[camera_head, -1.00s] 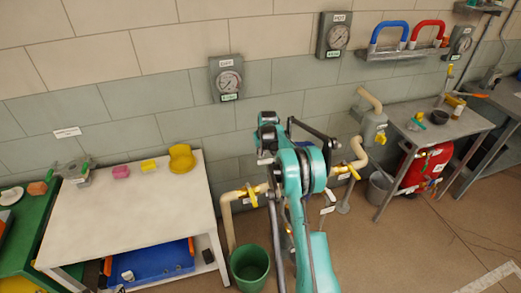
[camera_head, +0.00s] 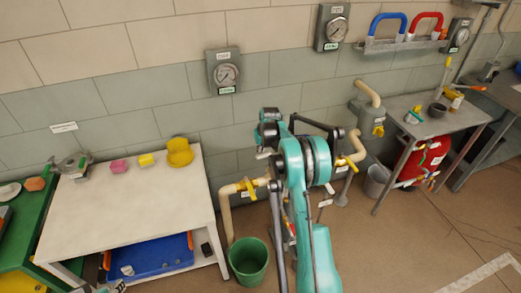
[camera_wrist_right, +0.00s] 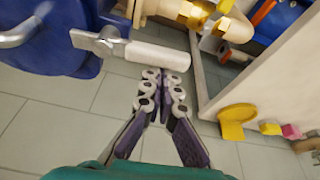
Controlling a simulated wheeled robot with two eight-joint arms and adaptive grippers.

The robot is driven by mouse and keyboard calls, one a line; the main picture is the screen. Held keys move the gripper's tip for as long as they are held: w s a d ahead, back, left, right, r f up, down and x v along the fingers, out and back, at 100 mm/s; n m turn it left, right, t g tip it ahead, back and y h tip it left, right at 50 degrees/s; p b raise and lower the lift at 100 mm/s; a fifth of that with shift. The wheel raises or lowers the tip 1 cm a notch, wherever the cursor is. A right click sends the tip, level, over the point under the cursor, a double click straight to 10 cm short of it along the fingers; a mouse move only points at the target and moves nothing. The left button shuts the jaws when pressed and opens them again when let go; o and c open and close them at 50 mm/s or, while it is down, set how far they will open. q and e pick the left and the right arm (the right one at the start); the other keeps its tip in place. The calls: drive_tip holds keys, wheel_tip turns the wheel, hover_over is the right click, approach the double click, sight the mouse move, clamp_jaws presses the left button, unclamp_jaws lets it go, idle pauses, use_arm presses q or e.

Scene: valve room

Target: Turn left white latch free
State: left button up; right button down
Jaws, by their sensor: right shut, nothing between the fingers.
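The white latch (camera_wrist_right: 156,53) is a pale bar on a grey metal pivot, mounted on a blue rounded body (camera_wrist_right: 45,42) in the right wrist view. My right gripper (camera_wrist_right: 163,77) is shut and empty, with its fingertips close to the bar's end. I cannot tell whether they touch it. In the head view my teal right arm stands in the middle and covers the blue body and the latch.
A white table (camera_head: 125,210) stands to the left, with a green bucket (camera_head: 248,260) beside it. A pipe with a yellow valve handle (camera_head: 250,188) runs by the wall, near my arm. A grey bench (camera_head: 440,125) stands at right. The right foreground floor is clear.

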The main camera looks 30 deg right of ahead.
sight(263, 156)
drive_tip(key=s+n+y, duration=0.1)
drive_tip(key=n, duration=0.1)
drive_tip(key=s+n, duration=0.2)
drive_tip(key=n, duration=0.1)
drive_tip(key=shift+a+y, duration=0.2)
drive_tip(key=shift+y, duration=0.2)
use_arm(q)
drive_tip(key=shift+f, duration=0.3)
use_arm(e)
drive_tip(key=s+d+n+g+y, duration=0.1)
drive_tip(key=s+d+n+y, duration=0.1)
drive_tip(key=s+n, duration=0.3)
drive_tip(key=d+n, duration=0.1)
drive_tip(key=n, duration=0.1)
drive_tip(key=shift+s+d+n+g, duration=0.2)
drive_tip(key=shift+n+g, duration=0.1)
drive_tip(key=shift+n, duration=0.1)
use_arm(q)
drive_tip(key=shift+a, duration=0.15)
use_arm(e)
drive_tip(key=shift+s+d, duration=0.1)
drive_tip(key=shift+d, duration=0.1)
